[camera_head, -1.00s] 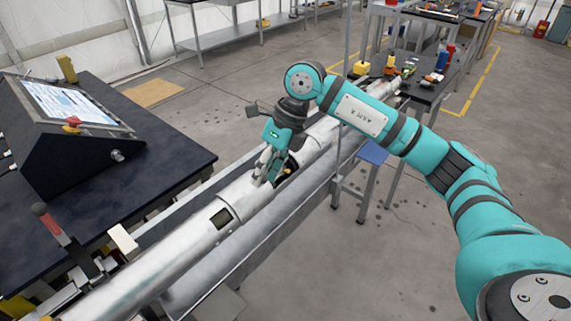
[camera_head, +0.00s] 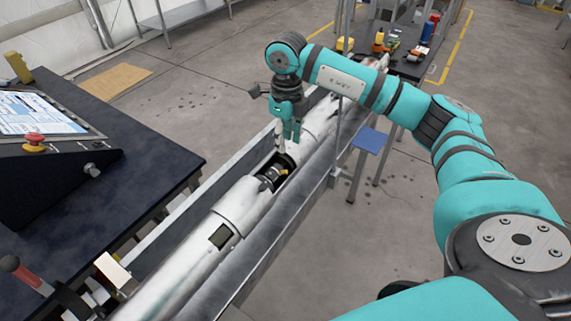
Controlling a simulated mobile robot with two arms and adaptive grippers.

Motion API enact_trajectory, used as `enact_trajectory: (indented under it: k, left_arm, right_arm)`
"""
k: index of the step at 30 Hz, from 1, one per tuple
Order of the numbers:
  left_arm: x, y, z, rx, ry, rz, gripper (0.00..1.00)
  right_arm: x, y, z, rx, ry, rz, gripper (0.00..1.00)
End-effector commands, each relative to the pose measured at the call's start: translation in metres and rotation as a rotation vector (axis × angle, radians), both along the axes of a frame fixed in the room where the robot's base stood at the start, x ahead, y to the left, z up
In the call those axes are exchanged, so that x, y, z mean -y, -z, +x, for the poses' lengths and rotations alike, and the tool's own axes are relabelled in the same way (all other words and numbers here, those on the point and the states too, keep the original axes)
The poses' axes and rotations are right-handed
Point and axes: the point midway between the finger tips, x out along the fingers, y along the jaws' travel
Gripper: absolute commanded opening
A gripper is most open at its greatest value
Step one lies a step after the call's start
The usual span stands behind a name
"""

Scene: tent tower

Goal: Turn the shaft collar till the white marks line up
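A long silvery tube (camera_head: 243,203) lies in a metal trough, with a cut-out in its upper side. White marks are too small to make out. My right gripper (camera_head: 288,146) points down just above the far end of the cut-out. Its two fingers look apart with nothing between them, and it appears clear of the collar. My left gripper is out of view.
A dark table (camera_head: 150,180) with a console (camera_head: 45,140) and red button stands at left. The metal trough (camera_head: 215,290) runs alongside the tube. A blue stool (camera_head: 370,140) and a tool-laden bench (camera_head: 408,65) stand beyond. Floor at right is clear.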

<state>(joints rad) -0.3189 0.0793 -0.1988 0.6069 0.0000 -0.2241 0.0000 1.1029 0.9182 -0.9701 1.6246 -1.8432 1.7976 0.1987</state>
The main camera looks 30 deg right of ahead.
Motion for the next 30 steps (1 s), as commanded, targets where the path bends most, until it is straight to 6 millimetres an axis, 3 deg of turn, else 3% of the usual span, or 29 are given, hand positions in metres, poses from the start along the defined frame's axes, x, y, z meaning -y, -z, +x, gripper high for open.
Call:
enact_trajectory:
  k: [4,12,15,21,28,30]
  left_arm:
    - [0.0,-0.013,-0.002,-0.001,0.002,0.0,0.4]
    - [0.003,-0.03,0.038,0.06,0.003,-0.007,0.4]
    - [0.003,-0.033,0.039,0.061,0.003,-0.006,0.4]
    - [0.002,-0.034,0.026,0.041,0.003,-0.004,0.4]
    - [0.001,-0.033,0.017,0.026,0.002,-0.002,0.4]
    - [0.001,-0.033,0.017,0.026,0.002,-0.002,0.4]
  right_arm:
    - [0.0,0.031,-0.001,-0.004,0.001,0.0,0.35]
    - [0.0,0.084,0.0,-0.004,0.0,0.001,0.35]
    - [0.0,0.097,0.001,-0.001,0.0,0.002,0.35]
    - [-0.001,0.109,0.001,0.001,-0.001,0.002,0.35]
    - [-0.001,0.11,0.001,0.002,-0.001,0.001,0.35]
    - [0.0,0.11,0.001,0.002,-0.001,0.001,0.28]
